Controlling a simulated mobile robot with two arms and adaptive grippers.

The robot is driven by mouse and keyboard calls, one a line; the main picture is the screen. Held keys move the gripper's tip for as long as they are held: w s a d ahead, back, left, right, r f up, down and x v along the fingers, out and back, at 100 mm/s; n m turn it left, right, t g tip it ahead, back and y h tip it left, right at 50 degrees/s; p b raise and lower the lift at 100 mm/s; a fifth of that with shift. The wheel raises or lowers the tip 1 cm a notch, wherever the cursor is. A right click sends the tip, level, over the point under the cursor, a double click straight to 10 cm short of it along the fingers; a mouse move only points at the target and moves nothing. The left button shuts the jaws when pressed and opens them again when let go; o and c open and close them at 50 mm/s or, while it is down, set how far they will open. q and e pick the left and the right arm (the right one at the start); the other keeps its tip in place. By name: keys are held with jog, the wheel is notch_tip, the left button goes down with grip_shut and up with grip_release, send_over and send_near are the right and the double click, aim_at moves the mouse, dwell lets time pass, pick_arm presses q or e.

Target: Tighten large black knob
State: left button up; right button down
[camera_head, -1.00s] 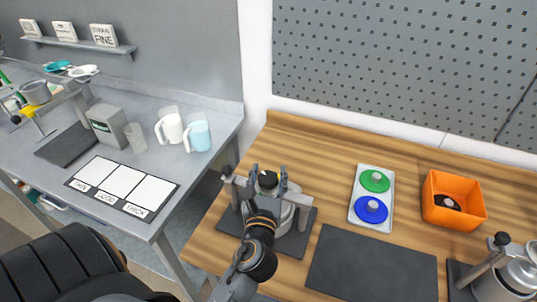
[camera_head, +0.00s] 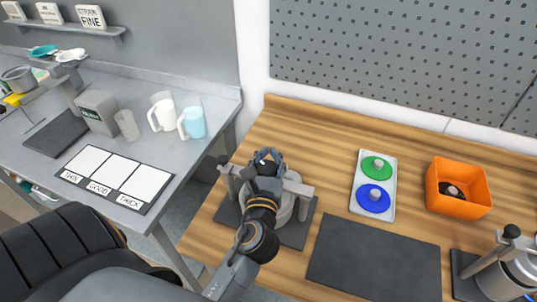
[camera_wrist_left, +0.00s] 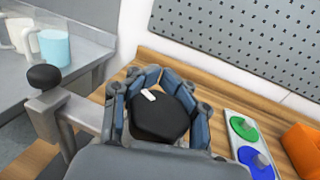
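The large black knob (camera_wrist_left: 160,120), with a white mark on top, sits between the fingers of my left gripper in the left wrist view. The fingers of my left gripper (camera_wrist_left: 160,78) curve around both sides of it and their tips come close together at the far side, so the gripper appears shut on it. In the head view my left gripper (camera_head: 268,156) is over the metal drum (camera_head: 283,208) on the wooden bench, and hides most of the knob. My right gripper is not in view.
A smaller black knob (camera_wrist_left: 43,77) stands on the clamp bar left of the gripper. A tray (camera_head: 361,205) with green and blue lids and an orange bin (camera_head: 447,204) lie to the right. A second drum (camera_head: 497,284) is at far right. A dark mat (camera_head: 375,262) is bare.

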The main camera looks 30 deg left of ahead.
pick_arm(q)
jog(key=shift+f, duration=0.15)
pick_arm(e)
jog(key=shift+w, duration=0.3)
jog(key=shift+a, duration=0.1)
